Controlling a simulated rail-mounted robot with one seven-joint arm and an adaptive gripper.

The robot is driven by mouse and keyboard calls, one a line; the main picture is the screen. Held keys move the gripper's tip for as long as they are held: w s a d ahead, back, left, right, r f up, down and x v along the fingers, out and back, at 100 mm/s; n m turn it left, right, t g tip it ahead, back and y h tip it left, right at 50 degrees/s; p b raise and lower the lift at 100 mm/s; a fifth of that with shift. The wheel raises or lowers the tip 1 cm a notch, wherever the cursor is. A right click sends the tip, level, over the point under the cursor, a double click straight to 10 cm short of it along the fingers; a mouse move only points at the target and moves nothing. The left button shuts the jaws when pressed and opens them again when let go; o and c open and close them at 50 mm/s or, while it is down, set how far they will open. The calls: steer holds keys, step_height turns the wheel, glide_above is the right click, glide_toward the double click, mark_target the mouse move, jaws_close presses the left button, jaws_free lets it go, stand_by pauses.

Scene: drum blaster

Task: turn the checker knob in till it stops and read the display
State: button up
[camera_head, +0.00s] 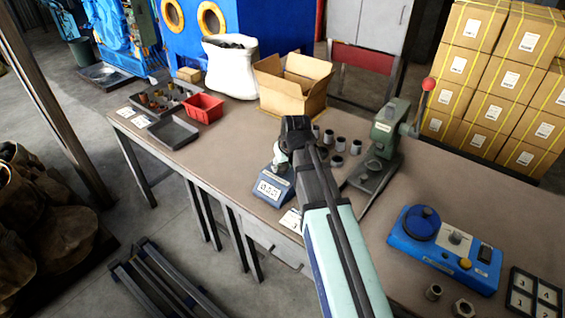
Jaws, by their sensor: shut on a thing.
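The checker (282,172) is a small blue-grey device near the front edge of the workbench. Its lit display (269,189) faces the front and shows a few digits, too small to read with certainty. My gripper (292,140) is at the top of the checker, with my arm reaching in from the lower right. The fingers are shut at the checker knob, which is hidden behind them. How far in the knob sits cannot be seen.
A green-grey press (382,140) stands close right of my gripper, with several metal bushings (339,143) between. A blue device (445,245) is at the right. A cardboard box (292,85), red bin (203,108) and grey tray (173,131) stand on the bench (235,150).

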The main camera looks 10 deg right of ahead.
steer(key=shift+n, duration=0.5)
steer(key=o, duration=1.1)
steer(key=v, duration=1.2)
steer(key=shift+d, duration=0.2)
